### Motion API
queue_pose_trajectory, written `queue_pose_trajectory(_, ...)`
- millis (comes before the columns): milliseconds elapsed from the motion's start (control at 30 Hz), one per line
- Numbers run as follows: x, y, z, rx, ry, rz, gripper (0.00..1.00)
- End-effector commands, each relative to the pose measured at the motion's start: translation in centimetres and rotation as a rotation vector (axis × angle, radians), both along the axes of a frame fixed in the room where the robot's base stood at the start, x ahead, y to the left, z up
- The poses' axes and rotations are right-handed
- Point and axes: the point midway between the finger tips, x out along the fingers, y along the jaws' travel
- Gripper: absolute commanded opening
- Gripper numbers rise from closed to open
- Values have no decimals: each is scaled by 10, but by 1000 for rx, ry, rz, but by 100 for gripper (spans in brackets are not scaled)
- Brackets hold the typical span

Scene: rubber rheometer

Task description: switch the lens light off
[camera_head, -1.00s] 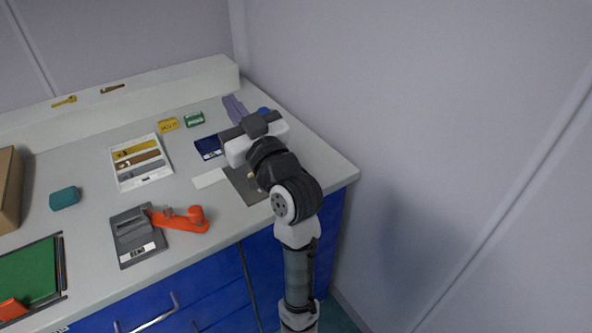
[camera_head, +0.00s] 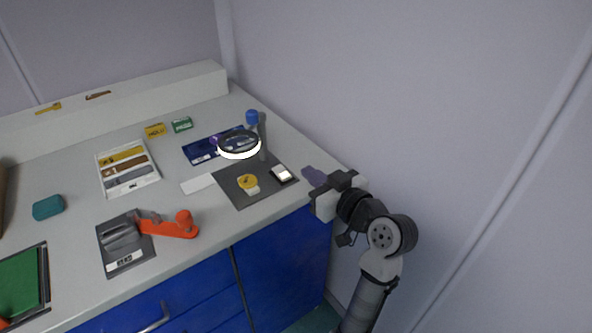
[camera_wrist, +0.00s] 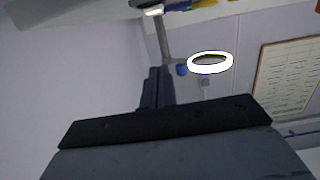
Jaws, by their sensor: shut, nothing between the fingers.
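The lens (camera_head: 239,146) is a dark ring with a glowing white underside, so its light is on. It is held on a grey post (camera_head: 263,138) with a blue knob (camera_head: 252,117). A small black switch box with a pale top (camera_head: 284,174) sits on the dark mat near the foot of the post. My gripper (camera_head: 313,176), with purple fingers, is shut and empty just right of the switch box, apart from it. In the wrist view the fingers (camera_wrist: 157,88) are together, and the lit ring (camera_wrist: 210,63) shows to their right.
A yellow round piece (camera_head: 247,182) lies on the dark mat (camera_head: 232,190). A white strip (camera_head: 198,184) and a blue card (camera_head: 201,150) lie to its left. A wall stands close on the right.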

Motion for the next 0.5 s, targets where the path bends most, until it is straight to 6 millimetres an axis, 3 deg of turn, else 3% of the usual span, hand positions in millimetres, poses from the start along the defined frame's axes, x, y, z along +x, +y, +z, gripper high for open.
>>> queue_pose_trajectory(500, 79, 59, -7, 1, 2, 4, 0)
